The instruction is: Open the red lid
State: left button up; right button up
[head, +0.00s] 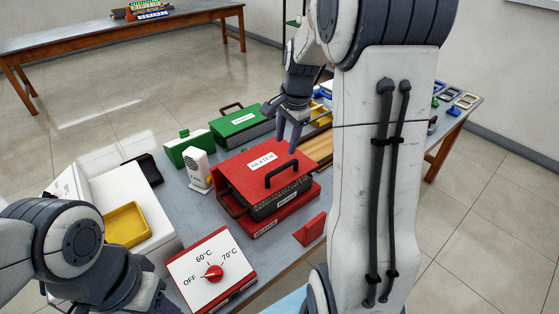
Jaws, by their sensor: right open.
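The red lid (258,162), labelled HEATER and fitted with a black handle (282,174), sits on the red heater box (258,227) in the middle of the table. The lid looks closed or nearly closed; a dark grainy band shows beneath its front edge. My right gripper (290,137) is open and points down, above or just behind the lid's far edge. Whether it touches the lid cannot be told. My left arm is at the lower left, and its gripper's fingers are not visible.
A control box (196,262) with a red dial stands in front. A white device (197,172) and green boxes (238,122) stand behind and left. A yellow tray (126,224) lies on a white unit at left. Wooden strips (318,146) lie behind right. A small red block (310,229) is right.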

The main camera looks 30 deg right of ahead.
aim_at(280, 168)
jog(key=f, duration=0.3)
jog(key=w+f, duration=0.1)
jog(key=f, duration=0.6)
jog(key=shift+w+a, duration=0.25)
jog(key=shift+w, duration=0.15)
jog(key=shift+r, duration=0.1)
grip_shut()
dwell(0.7)
